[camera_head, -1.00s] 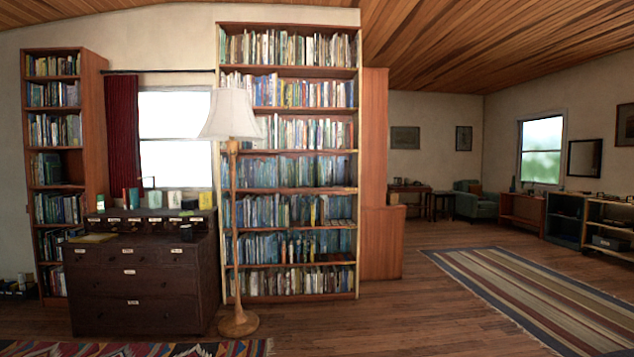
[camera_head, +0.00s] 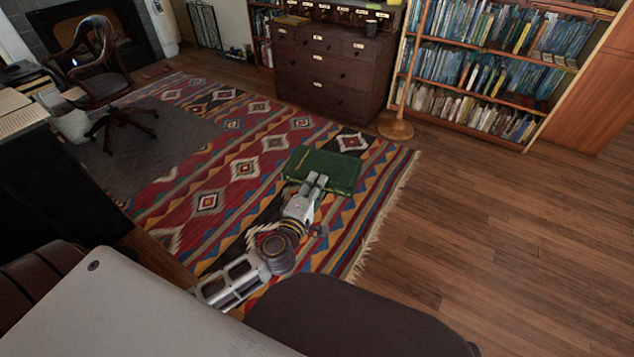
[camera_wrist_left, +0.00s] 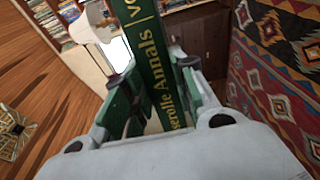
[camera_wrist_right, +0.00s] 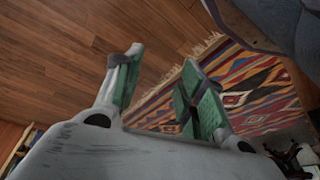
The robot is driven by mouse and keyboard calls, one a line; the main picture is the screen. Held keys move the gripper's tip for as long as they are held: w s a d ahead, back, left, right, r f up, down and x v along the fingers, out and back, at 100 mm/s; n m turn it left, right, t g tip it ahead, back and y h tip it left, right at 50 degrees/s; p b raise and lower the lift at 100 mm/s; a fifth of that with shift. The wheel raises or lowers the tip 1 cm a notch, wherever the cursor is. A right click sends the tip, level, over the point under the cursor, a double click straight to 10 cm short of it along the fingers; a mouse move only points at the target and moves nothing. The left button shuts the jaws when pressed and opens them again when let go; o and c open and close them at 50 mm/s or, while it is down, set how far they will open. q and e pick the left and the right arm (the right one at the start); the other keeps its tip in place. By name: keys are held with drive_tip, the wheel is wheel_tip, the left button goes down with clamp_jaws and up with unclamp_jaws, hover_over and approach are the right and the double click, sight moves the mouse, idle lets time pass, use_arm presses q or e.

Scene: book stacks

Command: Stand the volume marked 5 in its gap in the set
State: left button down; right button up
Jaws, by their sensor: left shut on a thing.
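A green book (camera_head: 325,170) is in my left gripper (camera_head: 317,180), held out over the patterned rug in the head view. In the left wrist view the book's green spine (camera_wrist_left: 152,60) stands between the two fingers of my left gripper (camera_wrist_left: 155,88), which are shut on it. Gold lettering on the spine reads in part "serolle Annals"; its volume number is out of view. My right gripper (camera_wrist_right: 162,75) is open and empty in the right wrist view, and does not show in the head view. I cannot make out the set's gap.
A dark chest of drawers (camera_head: 325,78) stands beyond the rug, with a lamp base (camera_head: 396,128) beside it. A tall bookcase (camera_head: 480,60) full of books is at the upper right. A wooden chair (camera_head: 100,75) is at the left. Bare floor (camera_head: 480,230) at right is clear.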

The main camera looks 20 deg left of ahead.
drive_tip(key=s+d+f+g+h+p, duration=0.1)
drive_tip(key=s+d+f+p, duration=0.25)
drive_tip(key=f, duration=0.35)
drive_tip(key=s+d+f+p, duration=0.3)
drive_tip(key=s+f+p, duration=0.15)
drive_tip(key=f, duration=0.25)
use_arm(q)
wheel_tip(320, 180, up, 9)
drive_tip(key=s+p, duration=0.2)
drive_tip(key=p, duration=0.6)
drive_tip(key=shift+p, duration=0.3)
use_arm(e)
drive_tip(key=s+d+f, duration=0.2)
drive_tip(key=s+d, duration=0.2)
drive_tip(key=s, duration=0.3)
drive_tip(key=s+d+f+h, duration=0.1)
drive_tip(key=s+d+f, duration=0.1)
drive_tip(key=s+d, duration=0.2)
drive_tip(key=shift+s+g, duration=0.4)
drive_tip(key=shift+s, duration=1.25)
use_arm(q)
drive_tip(key=shift+d, duration=0.1)
use_arm(e)
drive_tip(key=shift+d, duration=0.1)
use_arm(q)
drive_tip(key=shift+w+d, duration=0.1)
use_arm(e)
drive_tip(key=shift+c, duration=0.5)
